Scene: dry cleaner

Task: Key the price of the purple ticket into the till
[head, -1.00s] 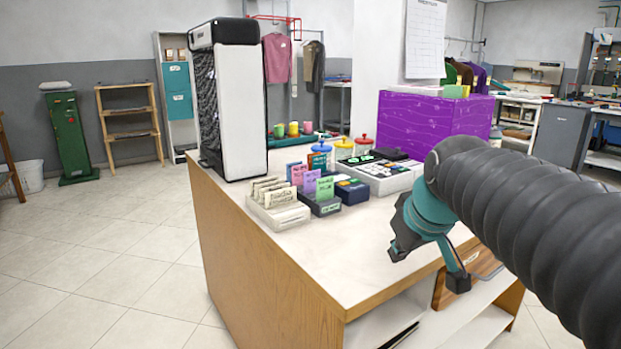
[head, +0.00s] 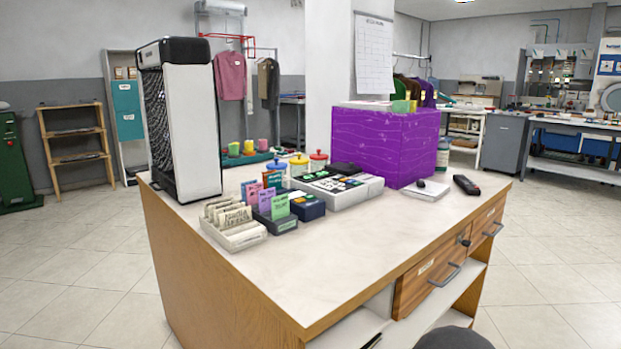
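A small purple ticket (head: 267,201) stands upright in a dark holder (head: 277,225) on the counter, among blue, red and green tickets; its print is too small to read. Behind it to the right is a low white unit with dark and coloured keys, which looks like the till (head: 343,195). I cannot read its keys or any display. My gripper is out of view; only a dark rounded piece of my arm shows at the bottom edge, right of centre.
The counter (head: 330,255) is bare in front of the till. A tray of cream cards (head: 247,238) stands at its left edge, below a tall black-and-white unit (head: 190,130). A large purple box (head: 385,145) stands behind the till. A dark handset (head: 466,185) lies at right.

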